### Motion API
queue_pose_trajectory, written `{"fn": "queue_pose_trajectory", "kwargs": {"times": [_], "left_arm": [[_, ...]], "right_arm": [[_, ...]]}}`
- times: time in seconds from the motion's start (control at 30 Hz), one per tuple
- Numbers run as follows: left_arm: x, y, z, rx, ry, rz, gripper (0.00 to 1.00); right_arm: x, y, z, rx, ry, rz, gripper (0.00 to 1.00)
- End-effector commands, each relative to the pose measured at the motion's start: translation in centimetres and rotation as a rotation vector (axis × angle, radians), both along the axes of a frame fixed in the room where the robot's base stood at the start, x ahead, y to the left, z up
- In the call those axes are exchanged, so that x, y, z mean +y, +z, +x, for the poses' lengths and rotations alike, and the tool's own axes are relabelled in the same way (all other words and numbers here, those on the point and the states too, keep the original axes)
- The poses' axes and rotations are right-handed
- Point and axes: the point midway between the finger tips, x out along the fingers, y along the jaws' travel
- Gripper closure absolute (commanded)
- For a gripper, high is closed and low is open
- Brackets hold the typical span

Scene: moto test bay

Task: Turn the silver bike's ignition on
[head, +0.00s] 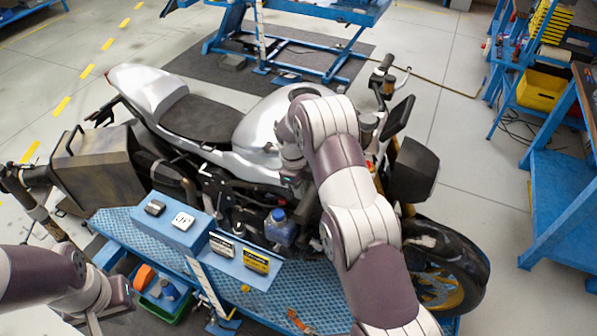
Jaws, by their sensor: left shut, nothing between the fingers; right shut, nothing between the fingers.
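The silver bike (258,128) stands on a blue lift, front wheel (470,262) to the right. Its handlebar (382,72) shows past my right arm. I cannot make out the ignition; the area between tank and handlebar is partly covered by that arm. My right gripper (291,172) reaches down by the near side of the tank, mostly hidden, and looks shut and empty; I cannot tell whether it touches the bike. My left gripper (96,322) is low at the left, left of the lift, shut and empty, away from the bike.
The blue lift platform (120,222) carries a blue box (175,238), small labelled packs (222,246) and a blue-capped bottle (280,228). A green bin (165,308) sits below. Another blue lift (290,15) stands behind, blue workbenches (560,190) at right. Floor right of the bike is clear.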

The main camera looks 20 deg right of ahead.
Motion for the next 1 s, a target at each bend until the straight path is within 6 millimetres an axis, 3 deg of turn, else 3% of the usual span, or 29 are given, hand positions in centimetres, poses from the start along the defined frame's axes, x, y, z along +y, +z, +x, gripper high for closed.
{"fn": "queue_pose_trajectory", "kwargs": {"times": [1.0], "left_arm": [[0.0,-1.2,0.0,0.0,0.0,0.0,1.0]], "right_arm": [[1.9,0.0,1.3,0.0,0.0,0.0,1.0]]}}
